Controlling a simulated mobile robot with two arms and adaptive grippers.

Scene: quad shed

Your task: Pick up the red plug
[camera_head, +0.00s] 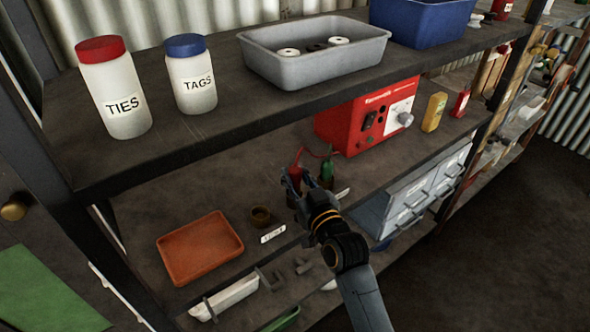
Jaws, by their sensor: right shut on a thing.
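The red plug (295,173) is on the middle shelf, at the end of a thin red lead that runs toward the red box (347,127). My right gripper (292,182) reaches in from the lower right and is shut on the red plug. The fingers hide the plug's lower part, so I cannot tell whether it touches the shelf. A green plug (326,174) stands just right of the gripper, close to it. My left gripper is not in view.
A yellow bottle (434,112) stands right of the red box. Grey drawers (412,196) sit below right.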

